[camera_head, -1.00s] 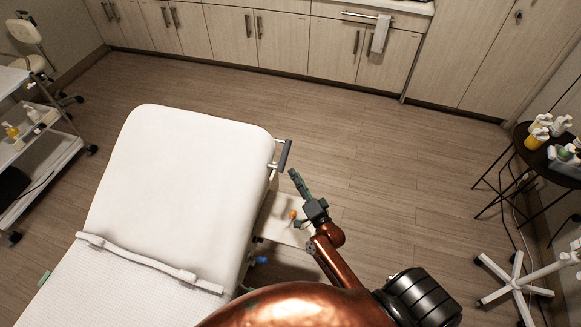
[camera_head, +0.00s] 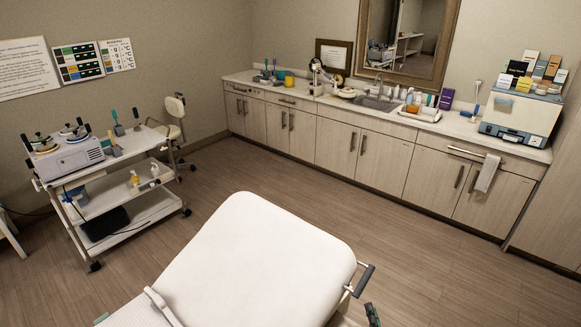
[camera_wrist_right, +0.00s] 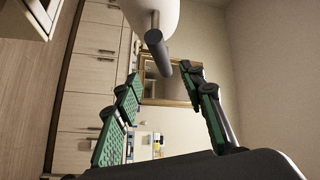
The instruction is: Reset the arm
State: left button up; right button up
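My right gripper (camera_head: 372,315) shows only as a small dark green and black tip at the bottom edge of the head view, beside the white treatment bed (camera_head: 255,250). The rest of that arm is out of the picture. In the right wrist view the two green-padded fingers of my right gripper (camera_wrist_right: 162,76) stand wide apart with nothing held between them. The bed's grey handle (camera_wrist_right: 158,48) appears between and above the fingertips, and I cannot tell how close it is.
A white trolley (camera_head: 150,207) with a wax warmer (camera_head: 68,158) stands at the left. Cabinets (camera_head: 335,145) with a crowded counter, a sink (camera_head: 378,103) and a blue-white box unit (camera_head: 520,115) line the back wall. Floor between bed and cabinets is clear.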

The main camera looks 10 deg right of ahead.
jog(key=s+a+f+n+g+y, duration=0.3)
jog(key=s+a+f+n+g, duration=0.4)
jog(key=s+f+n+g, duration=0.3)
jog(key=s+d+n+g+h, duration=0.1)
jog(key=s+d+n+g, duration=0.15)
jog(key=s, duration=0.85)
jog(key=s+d+n+g+h, duration=0.1)
jog(key=s+d+g+h, duration=0.2)
jog(key=s, duration=0.7)
notch_tip(320, 180, down, 30)
jog(key=s+a+r+g+y, duration=0.1)
jog(key=s+a+g+y, duration=0.1)
jog(key=s+f+n+g, duration=0.1)
jog(key=s+f, duration=1.7)
jog(key=s, duration=0.2)
jog(key=shift+s+g, duration=0.2)
jog(key=shift+g, duration=0.15)
jog(key=shift+f+n, duration=0.1)
jog(key=shift+n, duration=0.15)
